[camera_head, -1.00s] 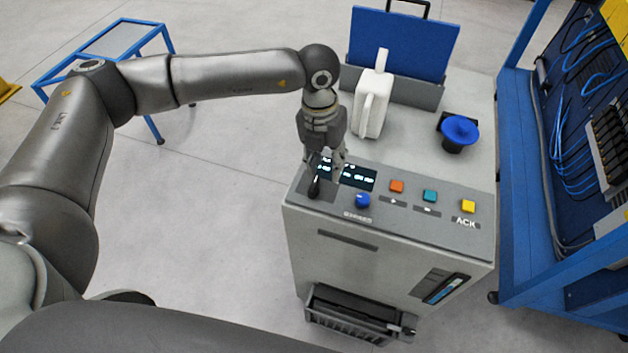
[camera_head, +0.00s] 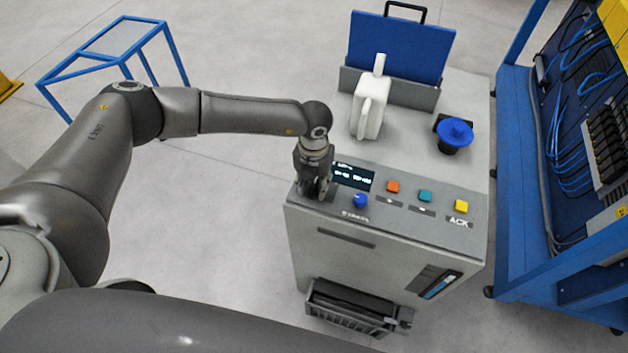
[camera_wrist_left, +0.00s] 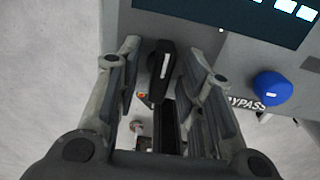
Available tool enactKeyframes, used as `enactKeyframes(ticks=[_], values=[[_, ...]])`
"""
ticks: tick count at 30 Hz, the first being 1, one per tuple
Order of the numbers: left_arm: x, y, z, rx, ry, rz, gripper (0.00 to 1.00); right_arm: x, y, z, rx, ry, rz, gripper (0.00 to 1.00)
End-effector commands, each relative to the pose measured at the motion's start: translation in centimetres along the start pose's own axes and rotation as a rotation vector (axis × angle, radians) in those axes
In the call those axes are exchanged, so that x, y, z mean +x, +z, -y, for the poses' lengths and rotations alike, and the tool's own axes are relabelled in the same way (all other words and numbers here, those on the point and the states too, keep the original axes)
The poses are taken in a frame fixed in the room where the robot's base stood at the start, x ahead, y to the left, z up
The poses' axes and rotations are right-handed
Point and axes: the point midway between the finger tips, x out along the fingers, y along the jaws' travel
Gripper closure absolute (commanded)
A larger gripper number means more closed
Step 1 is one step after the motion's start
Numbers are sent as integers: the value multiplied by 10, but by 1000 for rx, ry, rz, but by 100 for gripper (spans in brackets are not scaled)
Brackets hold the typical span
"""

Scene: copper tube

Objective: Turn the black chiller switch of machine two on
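The black switch (camera_wrist_left: 161,70) is a dark lever with a white line on it, seen in the left wrist view between the two fingers of my left gripper (camera_wrist_left: 165,88). The fingers stand apart on either side of it, with gaps visible, so it does not look gripped. In the head view my left gripper (camera_head: 313,192) is at the left end of the machine's control panel (camera_head: 425,222) and hides the switch. My right gripper is not in view.
Right of the switch are a blue knob (camera_head: 361,200), a lit display (camera_head: 353,175), and orange (camera_head: 393,187), teal (camera_head: 425,195) and yellow (camera_head: 461,206) buttons. A white jug-like container (camera_head: 368,108) and a blue-topped item (camera_head: 455,133) stand behind. A blue rack (camera_head: 515,190) is at right.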

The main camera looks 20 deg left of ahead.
Motion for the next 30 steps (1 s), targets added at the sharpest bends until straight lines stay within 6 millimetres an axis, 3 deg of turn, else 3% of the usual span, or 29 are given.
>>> enactKeyframes(ticks=[6, 15, 23, 30], values=[[0, 0, 0, 1, -1, 0, 64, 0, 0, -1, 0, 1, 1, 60], [0, 0, 0, 1, -1, 0, 100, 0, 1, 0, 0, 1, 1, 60], [1, 0, 0, 14, -1, 0, 100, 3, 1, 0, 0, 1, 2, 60], [3, 0, 1, 107, -2, 1, 100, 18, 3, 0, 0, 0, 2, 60]])
